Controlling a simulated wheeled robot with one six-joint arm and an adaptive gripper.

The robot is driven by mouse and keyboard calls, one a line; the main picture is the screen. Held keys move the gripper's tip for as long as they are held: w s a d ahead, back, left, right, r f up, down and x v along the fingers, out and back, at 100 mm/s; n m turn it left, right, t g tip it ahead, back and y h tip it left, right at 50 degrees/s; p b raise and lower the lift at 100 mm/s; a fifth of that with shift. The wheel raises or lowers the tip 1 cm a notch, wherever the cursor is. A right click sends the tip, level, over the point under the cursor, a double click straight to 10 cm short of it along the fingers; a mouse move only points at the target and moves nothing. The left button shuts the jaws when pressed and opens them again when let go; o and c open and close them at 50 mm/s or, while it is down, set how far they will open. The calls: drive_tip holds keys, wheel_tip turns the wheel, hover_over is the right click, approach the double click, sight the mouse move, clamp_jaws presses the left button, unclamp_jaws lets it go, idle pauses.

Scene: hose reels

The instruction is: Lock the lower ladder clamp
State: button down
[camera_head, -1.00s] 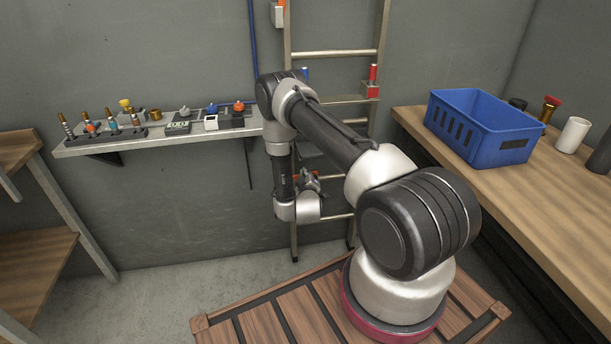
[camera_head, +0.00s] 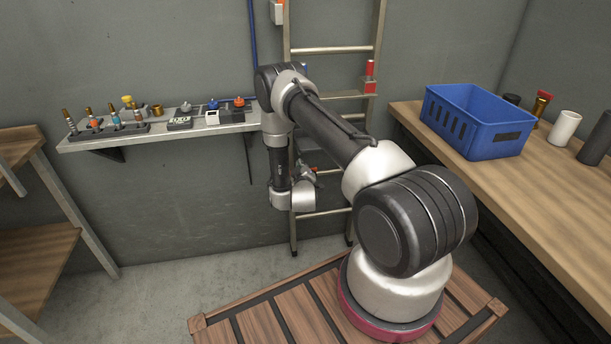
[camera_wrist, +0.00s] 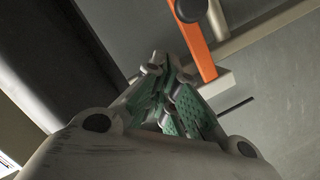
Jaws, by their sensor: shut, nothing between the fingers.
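The ladder (camera_head: 334,50) stands against the back wall. My gripper (camera_head: 309,176) is low at the ladder, partly behind my own arm. In the wrist view my gripper (camera_wrist: 168,88) is shut and empty, its green-padded fingers together. Just beyond the fingertips is an orange lever (camera_wrist: 196,45) with a dark round knob and a pale block (camera_wrist: 217,82) at its lower end. It looks like part of the lower ladder clamp; only a small red-orange bit (camera_head: 316,169) shows beside my gripper in the head view. I cannot tell whether fingers and lever touch.
A higher clamp with a red handle (camera_head: 370,70) is on the ladder's right rail. A wall shelf (camera_head: 160,137) with small parts is at left. A workbench (camera_head: 555,195) with a blue crate (camera_head: 478,142) is at right. Bare floor lies at lower left.

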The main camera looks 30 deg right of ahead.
drive_tip(key=v, duration=1)
drive_tip(key=shift+r, duration=0.3)
